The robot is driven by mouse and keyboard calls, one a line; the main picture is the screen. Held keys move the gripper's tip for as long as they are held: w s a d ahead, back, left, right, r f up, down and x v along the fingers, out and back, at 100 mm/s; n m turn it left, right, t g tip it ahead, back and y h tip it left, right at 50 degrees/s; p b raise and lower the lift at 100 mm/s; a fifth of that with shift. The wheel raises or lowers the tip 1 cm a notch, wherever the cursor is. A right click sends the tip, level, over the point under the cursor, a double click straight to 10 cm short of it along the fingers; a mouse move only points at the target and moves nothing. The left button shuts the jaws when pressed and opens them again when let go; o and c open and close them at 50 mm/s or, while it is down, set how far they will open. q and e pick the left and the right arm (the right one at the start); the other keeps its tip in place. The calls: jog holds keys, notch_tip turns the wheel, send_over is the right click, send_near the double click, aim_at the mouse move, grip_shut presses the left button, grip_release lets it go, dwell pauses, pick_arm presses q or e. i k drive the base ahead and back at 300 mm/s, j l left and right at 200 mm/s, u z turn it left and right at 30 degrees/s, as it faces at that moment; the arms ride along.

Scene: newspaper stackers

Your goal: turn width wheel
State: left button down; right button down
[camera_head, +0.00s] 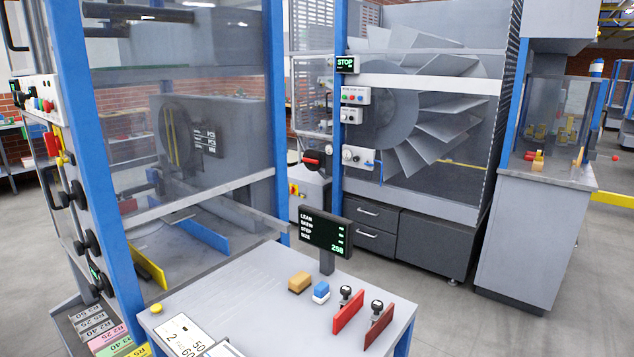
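Several black handwheels or knobs sit on the left machine's side panel at the left edge of the view. An upper one (74,196), a middle one (88,243) and a lower one (100,281) show nearly edge-on. I cannot tell which is the width wheel, as no label on them is readable. A small dark display (94,268) with green marks is by the lower one. Neither of my grippers is in view.
Labelled slabs (95,325) lie at lower left. Floor is clear at right.

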aim_at(104, 285)
jog(key=u, duration=1.25)
